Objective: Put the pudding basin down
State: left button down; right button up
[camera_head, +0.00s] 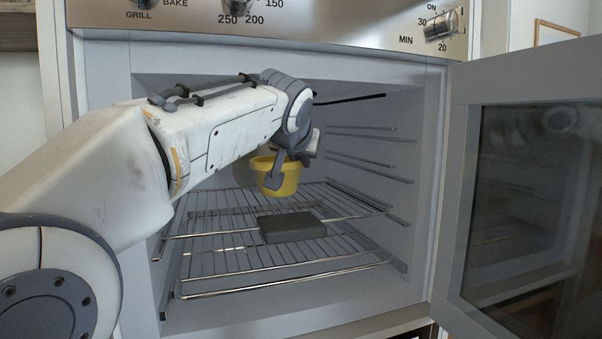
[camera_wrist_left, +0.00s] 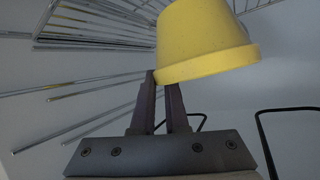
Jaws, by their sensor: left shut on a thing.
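The yellow pudding basin (camera_head: 283,181) is inside the open oven, held above the wire rack, its wide rim up and roughly level in the head view. My left gripper (camera_head: 277,172) reaches in from the left and is shut on the basin's rim. In the left wrist view the basin (camera_wrist_left: 205,40) shows at the top, with the dark fingers of my left gripper (camera_wrist_left: 163,80) at its rim. The basin's far side and inside are hidden. My right gripper is in neither view.
A dark grey flat block (camera_head: 292,227) lies on the wire rack (camera_head: 220,262), below and slightly right of the basin. Bare rack surrounds the block. The oven door (camera_head: 456,210) stands open at the right. Side rails (camera_head: 370,165) line the oven's right wall.

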pick_arm(q)
jog(key=shift+f+b, duration=0.75)
jog(key=shift+f, duration=0.9)
jog(key=shift+f, duration=0.15)
jog(key=c, duration=0.9)
grip_release()
jog(key=shift+s+r, duration=0.2)
jog(key=v, duration=1.1)
jog(key=shift+s, duration=0.3)
